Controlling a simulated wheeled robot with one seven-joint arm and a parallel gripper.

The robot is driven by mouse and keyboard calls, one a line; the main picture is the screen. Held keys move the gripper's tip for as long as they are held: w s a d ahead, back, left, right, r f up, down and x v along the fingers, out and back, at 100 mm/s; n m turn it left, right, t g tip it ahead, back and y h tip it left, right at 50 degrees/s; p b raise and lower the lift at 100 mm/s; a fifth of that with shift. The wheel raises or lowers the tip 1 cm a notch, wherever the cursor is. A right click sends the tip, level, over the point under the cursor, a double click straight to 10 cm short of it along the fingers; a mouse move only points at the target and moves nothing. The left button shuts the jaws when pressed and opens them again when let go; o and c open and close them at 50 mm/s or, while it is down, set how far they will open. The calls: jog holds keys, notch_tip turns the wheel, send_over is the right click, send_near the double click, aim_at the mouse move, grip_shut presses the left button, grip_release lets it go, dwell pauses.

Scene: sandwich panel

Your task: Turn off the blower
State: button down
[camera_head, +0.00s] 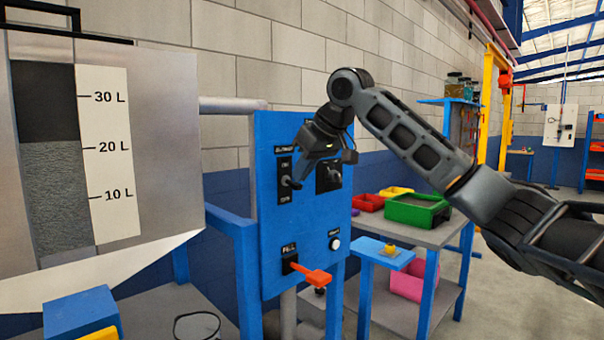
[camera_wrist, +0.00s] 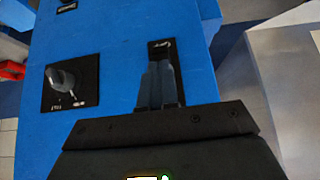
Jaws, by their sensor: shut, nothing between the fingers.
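The blue control panel (camera_head: 305,230) stands in the middle of the head view. Its blower switch (camera_head: 284,192) is a black plate at the upper left, with ON above and OFF below. My gripper (camera_head: 297,181) is shut and empty, its tips right at this switch. In the wrist view, the shut fingers (camera_wrist: 160,72) lie over the switch plate (camera_wrist: 161,47) and cover most of it. The switch lever is largely hidden, so I cannot tell its position or whether the fingers touch it.
A dark rotary knob (camera_wrist: 62,80) sits beside the switch. Lower on the panel are an orange fill lever (camera_head: 312,275) and a white button (camera_head: 335,244). A scaled hopper (camera_head: 165,150) stands left. A bench with a green bin (camera_head: 418,209) stands right.

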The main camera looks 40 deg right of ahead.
jog(key=shift+r, duration=0.25)
jog(key=shift+r+p, duration=0.7)
jog(key=shift+p, duration=0.15)
